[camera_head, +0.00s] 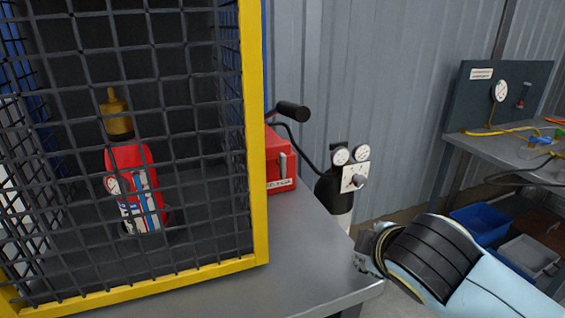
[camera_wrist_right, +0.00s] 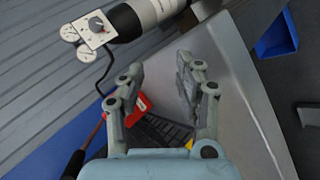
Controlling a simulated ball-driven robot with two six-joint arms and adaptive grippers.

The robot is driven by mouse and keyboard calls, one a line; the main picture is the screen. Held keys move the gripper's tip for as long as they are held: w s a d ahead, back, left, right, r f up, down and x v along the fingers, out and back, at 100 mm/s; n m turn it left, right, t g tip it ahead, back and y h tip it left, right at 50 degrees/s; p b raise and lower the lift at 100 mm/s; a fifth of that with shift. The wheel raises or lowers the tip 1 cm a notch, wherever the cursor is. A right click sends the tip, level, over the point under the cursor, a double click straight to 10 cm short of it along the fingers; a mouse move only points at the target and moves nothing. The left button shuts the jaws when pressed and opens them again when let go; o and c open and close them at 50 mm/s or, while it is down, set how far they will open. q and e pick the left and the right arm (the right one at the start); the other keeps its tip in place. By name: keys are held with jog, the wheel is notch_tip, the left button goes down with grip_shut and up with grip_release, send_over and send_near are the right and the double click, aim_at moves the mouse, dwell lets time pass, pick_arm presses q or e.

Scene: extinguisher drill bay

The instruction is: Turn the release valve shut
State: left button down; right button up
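A red box (camera_head: 280,165) with a partly legible label, seemingly "RELEASE", stands on the grey table beside the cage. It has a small grey handle (camera_head: 283,161) on its side, and a lever with a black grip (camera_head: 293,110) rises behind it. In the right wrist view the red box (camera_wrist_right: 137,108) is partly hidden behind a finger. My right gripper (camera_wrist_right: 158,75) is open and empty, apart from the box; in the head view it (camera_head: 367,247) is at the table's right corner, fingers mostly hidden. My left gripper is not in view.
A yellow-framed mesh cage (camera_head: 258,150) holds a red extinguisher (camera_head: 135,185). A black and white cylinder (camera_head: 335,190) with two gauges and a knob panel (camera_head: 356,178) stands behind the table (camera_head: 300,260). A side bench (camera_head: 510,148) and blue bin (camera_head: 480,222) are at right.

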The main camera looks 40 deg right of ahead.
jog(key=w+d+r+n+t+h, duration=0.3)
jog(key=w+r+n+t, duration=0.2)
jog(key=w+n, duration=0.35)
jog(key=n+t+y, duration=0.5)
jog(key=n, duration=1.3)
send_near(284, 161)
jog(key=x, duration=1.1)
grip_shut()
